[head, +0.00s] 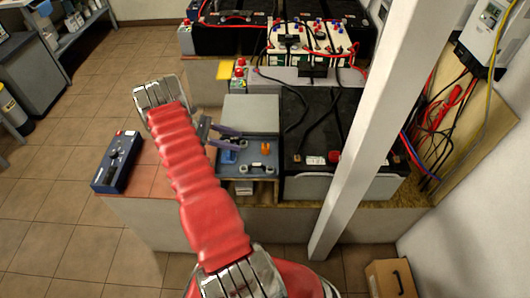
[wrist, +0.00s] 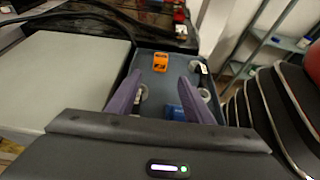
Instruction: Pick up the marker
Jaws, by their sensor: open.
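My gripper (wrist: 160,80) is open, its two purple fingers apart above a blue-grey tray (wrist: 178,55). In the head view my gripper (head: 236,140) is over the left part of the tray (head: 252,170). A small white and black piece (wrist: 200,68) near the tray's right side, just beyond the right finger, may be the marker, but it is too small to be sure. The right finger and a roll stand close to it. I cannot make out the marker in the head view.
In the tray are an orange item (wrist: 161,62), a blue item (wrist: 175,112) and pale rolls (wrist: 205,95). A grey box (wrist: 72,75) borders the tray. A large black battery (head: 320,125) with cables and a white post (head: 365,125) stand right of it. A dark blue device (head: 118,160) lies left.

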